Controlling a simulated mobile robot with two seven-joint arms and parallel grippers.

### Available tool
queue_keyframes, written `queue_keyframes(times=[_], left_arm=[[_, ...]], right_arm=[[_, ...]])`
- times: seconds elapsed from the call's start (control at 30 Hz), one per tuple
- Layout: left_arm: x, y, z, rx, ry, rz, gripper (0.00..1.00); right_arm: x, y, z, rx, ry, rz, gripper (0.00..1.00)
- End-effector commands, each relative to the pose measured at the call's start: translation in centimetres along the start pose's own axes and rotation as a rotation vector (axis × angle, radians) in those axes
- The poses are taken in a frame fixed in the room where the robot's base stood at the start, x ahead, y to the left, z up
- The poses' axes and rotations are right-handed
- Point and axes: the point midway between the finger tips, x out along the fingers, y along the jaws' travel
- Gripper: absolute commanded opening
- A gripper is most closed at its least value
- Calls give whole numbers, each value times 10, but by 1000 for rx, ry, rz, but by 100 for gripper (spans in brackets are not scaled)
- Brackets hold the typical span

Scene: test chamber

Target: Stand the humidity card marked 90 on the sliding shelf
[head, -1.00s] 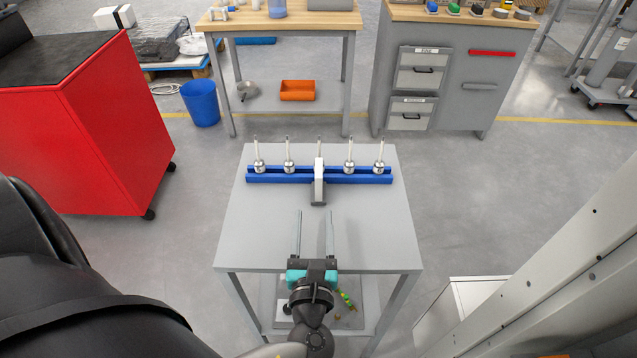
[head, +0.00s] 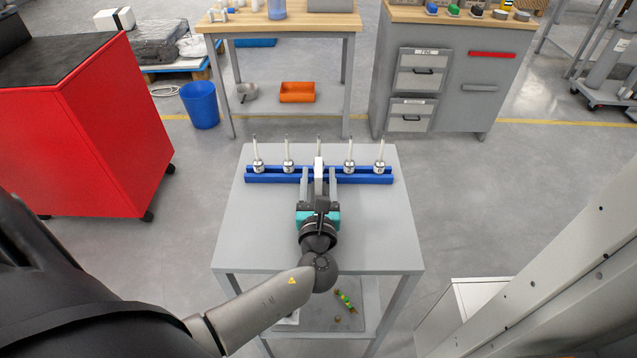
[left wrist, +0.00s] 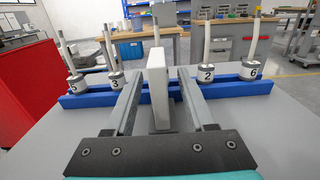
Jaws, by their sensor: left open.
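My left gripper (head: 318,174) reaches forward over the grey table (head: 243,225). Its two fingers are open, one on each side of an upright white block (left wrist: 157,88) at the middle of a blue rail (head: 360,179). In the left wrist view a gap shows on both sides of the block, so the fingers look apart from it. The block's lower front is partly hidden by the gripper in the head view. I cannot make out a card marked 90 or identify a sliding shelf. My right gripper is not in view.
A red cabinet (head: 90,130) stands left, a blue bin (head: 200,104) and workbench (head: 280,24) behind. The table's right side is clear.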

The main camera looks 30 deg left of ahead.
Motion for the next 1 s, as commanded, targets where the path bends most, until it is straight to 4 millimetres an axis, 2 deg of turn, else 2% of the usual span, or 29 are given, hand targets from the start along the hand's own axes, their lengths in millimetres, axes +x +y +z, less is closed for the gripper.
queue_keyframes(times=[0.17, 0.67, 1.0], left_arm=[[0, 0, 0, 0, 0, 0, 55], [0, 0, 0, 0, 0, 0, 0], [0, 0, 0, 0, 0, 0, 0]], right_arm=[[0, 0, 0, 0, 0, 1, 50], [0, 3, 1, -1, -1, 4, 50], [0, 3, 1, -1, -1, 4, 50]])
